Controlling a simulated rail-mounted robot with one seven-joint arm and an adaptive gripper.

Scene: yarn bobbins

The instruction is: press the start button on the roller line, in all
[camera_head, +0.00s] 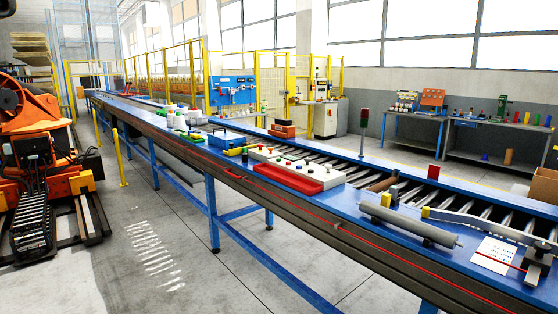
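The roller line (335,158) runs along the blue table, its metal rollers showing between blue rails. A pale box with several small coloured buttons or knobs (272,155) lies on the table's near side, behind a red tray (288,179). Red, green and dark spots show on its top. They are too small for me to read any label or tell which one is the start button. My gripper is not in this view, so its distance from the box cannot be seen.
A signal post with red and green lamps (364,124) stands behind the rollers. A grey cylinder (408,223), a white sheet (494,255) and a blue case (228,138) lie on the table. An orange machine (35,120) stands left.

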